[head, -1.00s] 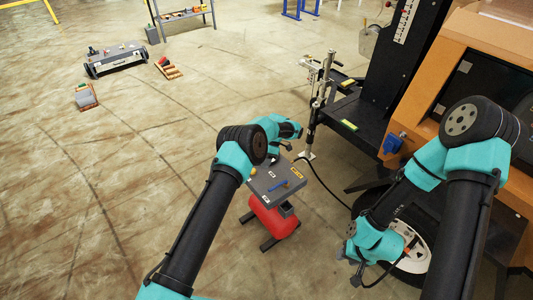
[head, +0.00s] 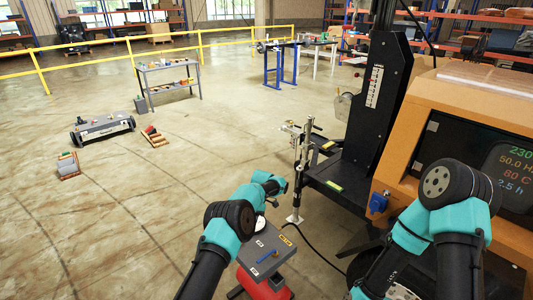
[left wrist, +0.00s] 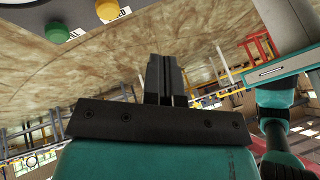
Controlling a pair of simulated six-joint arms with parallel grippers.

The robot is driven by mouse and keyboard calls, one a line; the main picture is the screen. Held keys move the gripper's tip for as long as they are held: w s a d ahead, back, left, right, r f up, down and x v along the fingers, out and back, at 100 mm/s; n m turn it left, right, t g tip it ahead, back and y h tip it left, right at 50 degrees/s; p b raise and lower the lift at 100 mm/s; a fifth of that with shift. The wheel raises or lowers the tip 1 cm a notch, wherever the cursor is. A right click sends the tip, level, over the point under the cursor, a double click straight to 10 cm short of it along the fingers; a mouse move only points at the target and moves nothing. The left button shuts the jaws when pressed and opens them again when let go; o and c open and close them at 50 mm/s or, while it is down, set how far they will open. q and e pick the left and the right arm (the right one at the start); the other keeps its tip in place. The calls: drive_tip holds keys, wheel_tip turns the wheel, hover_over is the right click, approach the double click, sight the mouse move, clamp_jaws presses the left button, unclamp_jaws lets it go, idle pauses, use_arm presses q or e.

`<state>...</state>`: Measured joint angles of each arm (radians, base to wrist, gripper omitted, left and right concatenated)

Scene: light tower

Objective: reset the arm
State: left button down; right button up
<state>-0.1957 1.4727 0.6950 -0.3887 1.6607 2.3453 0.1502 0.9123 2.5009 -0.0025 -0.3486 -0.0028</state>
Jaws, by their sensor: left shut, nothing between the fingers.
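My left arm reaches in from the lower left of the head view, over the grey-topped stand (head: 258,244) with labels and a blue item. Its wrist end is near the light tower's base, and its fingertips are hard to make out there. In the left wrist view my left gripper (left wrist: 166,78) is shut, with its fingers together and nothing between them. A green button (left wrist: 57,31) and a yellow one (left wrist: 107,9) on a grey panel show above it. My right arm is bent in front of the orange cabinet; its gripper is below the head picture.
The orange cabinet (head: 410,105) with a lit display (head: 510,165) stands at right, next to the black mast (head: 382,85). A black cable runs on the floor by the stand's red tank (head: 262,287). A low grey cart (head: 102,128) and small trays lie on open floor at left.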

use_arm(q)
drive_tip(key=s+a+f+m+h, duration=0.1)
drive_tip(key=f+m, duration=0.1)
drive_tip(key=s+a+f+m, duration=0.1)
drive_tip(key=s+f+m, duration=0.1)
drive_tip(key=f, duration=0.1)
drive_tip(key=s+f+m+t+h, duration=0.1)
drive_tip(key=s+f+m, duration=0.1)
drive_tip(key=shift+s+a+f+h, duration=0.1)
drive_tip(key=shift+a+f+h, duration=0.1)
drive_tip(key=shift+a+h, duration=0.15)
drive_tip(key=s+a+f+m+t+h, duration=0.1)
drive_tip(key=s+f+m, duration=0.15)
drive_tip(key=s, duration=0.25)
drive_tip(key=s+a+f+m+t+h, duration=0.1)
drive_tip(key=s+a+m+h, duration=0.1)
drive_tip(key=s+m, duration=0.25)
drive_tip(key=s+a+r+m+t, duration=0.2)
drive_tip(key=s+a+m, duration=0.1)
drive_tip(key=s, duration=0.9)
drive_tip(key=s+a+r+m+t, duration=0.1)
drive_tip(key=s+a+r+m, duration=0.1)
drive_tip(key=s, duration=1)
drive_tip(key=shift+a+r+m+t+h, duration=0.4)
drive_tip(key=shift+a+m, duration=0.1)
drive_tip(key=shift+m, duration=0.7)
drive_tip(key=shift+d, duration=0.1)
